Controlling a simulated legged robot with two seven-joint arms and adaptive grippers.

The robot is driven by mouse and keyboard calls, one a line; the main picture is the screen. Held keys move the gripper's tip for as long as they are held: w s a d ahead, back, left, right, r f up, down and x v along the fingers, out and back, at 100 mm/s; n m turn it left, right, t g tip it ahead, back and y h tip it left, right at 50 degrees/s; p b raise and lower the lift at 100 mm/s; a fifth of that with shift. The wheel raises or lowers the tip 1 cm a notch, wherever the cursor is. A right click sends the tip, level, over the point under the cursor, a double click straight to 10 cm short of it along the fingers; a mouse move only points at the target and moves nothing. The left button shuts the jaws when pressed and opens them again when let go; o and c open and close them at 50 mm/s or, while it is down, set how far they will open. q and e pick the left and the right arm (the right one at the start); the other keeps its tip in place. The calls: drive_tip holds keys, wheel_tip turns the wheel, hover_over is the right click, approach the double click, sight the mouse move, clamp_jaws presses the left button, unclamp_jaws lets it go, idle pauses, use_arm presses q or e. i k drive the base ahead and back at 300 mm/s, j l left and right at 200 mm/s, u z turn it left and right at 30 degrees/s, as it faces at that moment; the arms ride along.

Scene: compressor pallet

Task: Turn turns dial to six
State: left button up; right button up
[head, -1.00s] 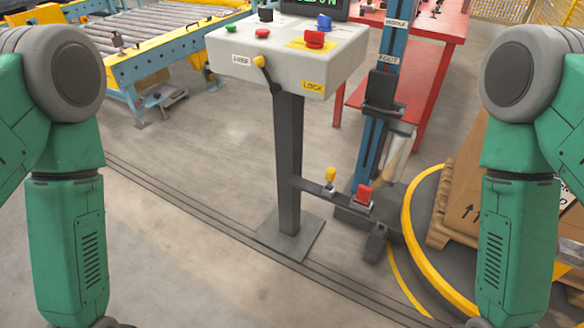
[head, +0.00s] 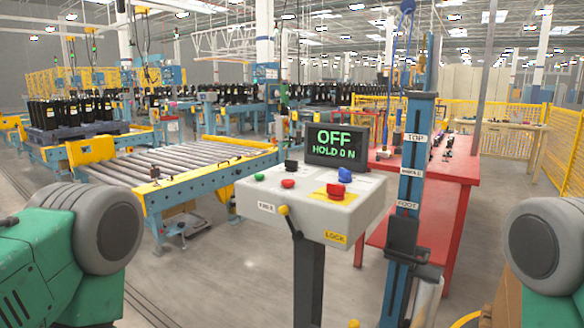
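A grey-white control box (head: 310,205) stands on a dark post in the middle of the head view. Its top carries a black knob (head: 291,165), a green button (head: 259,177), a red button (head: 288,183), a blue knob (head: 345,175) and a red knob on a yellow plate (head: 336,190). I cannot tell which one is the turns dial, and no number six is readable. A screen (head: 337,146) behind them reads "OFF" and "HOLD 0 N". My green arms show at both lower sides; neither gripper is in view.
A yellow-tipped lever (head: 290,222) hangs on the box's front, beside a "LOCK" label (head: 335,237). A blue mast (head: 408,190) with height labels stands right of the box. A red table (head: 455,185) is behind it. A roller conveyor (head: 185,170) lies left.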

sight(290, 165)
drive_tip(key=i+j+z, duration=0.35)
drive_tip(key=j, duration=0.3)
drive_tip(key=j+z, duration=0.4)
drive_tip(key=j, duration=0.3)
drive_tip(key=j+z, duration=0.35)
drive_tip(key=j, duration=0.4)
drive_tip(key=i, duration=0.05)
